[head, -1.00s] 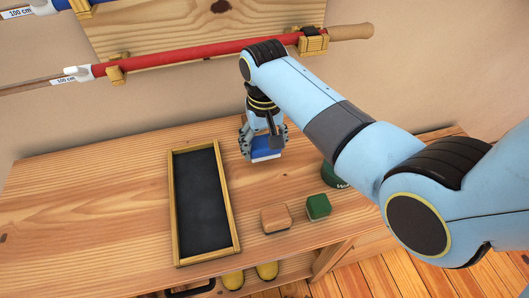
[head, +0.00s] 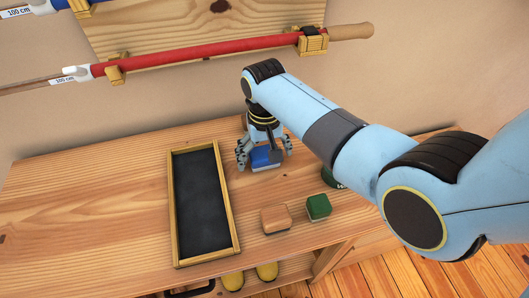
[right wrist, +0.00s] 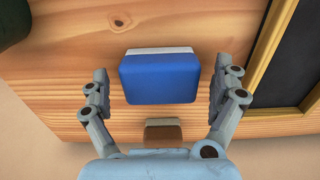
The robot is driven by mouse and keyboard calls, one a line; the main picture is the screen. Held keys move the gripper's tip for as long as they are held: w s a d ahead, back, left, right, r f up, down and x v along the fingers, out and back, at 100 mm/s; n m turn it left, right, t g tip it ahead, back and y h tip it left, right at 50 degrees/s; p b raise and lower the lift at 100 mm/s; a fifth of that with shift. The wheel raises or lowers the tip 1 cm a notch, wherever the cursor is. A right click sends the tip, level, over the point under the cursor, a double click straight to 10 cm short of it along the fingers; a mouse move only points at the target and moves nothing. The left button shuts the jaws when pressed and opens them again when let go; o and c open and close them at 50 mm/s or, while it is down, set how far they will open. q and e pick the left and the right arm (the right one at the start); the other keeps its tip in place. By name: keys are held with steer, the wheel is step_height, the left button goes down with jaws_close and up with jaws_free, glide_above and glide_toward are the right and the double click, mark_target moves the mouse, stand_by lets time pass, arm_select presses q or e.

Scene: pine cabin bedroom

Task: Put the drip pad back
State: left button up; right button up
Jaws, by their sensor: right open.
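No thing in view is labelled as the drip pad, so I cannot tell for sure which it is. A blue block with a pale base (head: 262,158) stands at the back of the wooden bench top, right of a black-floored tray. In the right wrist view the blue block (right wrist: 160,80) sits between the spread fingers of my right gripper (right wrist: 160,95), with a gap on each side. My right gripper (head: 265,152) is open around it in the head view. My left gripper is not in view.
The wood-framed black tray (head: 203,205) lies left of the block. A tan block (head: 275,219) and a green block (head: 318,207) stand near the front edge. A dark green can (head: 331,177) is partly behind my arm. A brown block (right wrist: 163,131) lies wallward of the blue one.

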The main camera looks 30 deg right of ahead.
mark_target(265, 153)
steer(key=shift+r, duration=0.3)
step_height(265, 153, up, 12)
steer(key=p, duration=0.1)
steer(key=shift+f, duration=0.15)
steer(key=shift+f, duration=0.1)
stand_by(0.3)
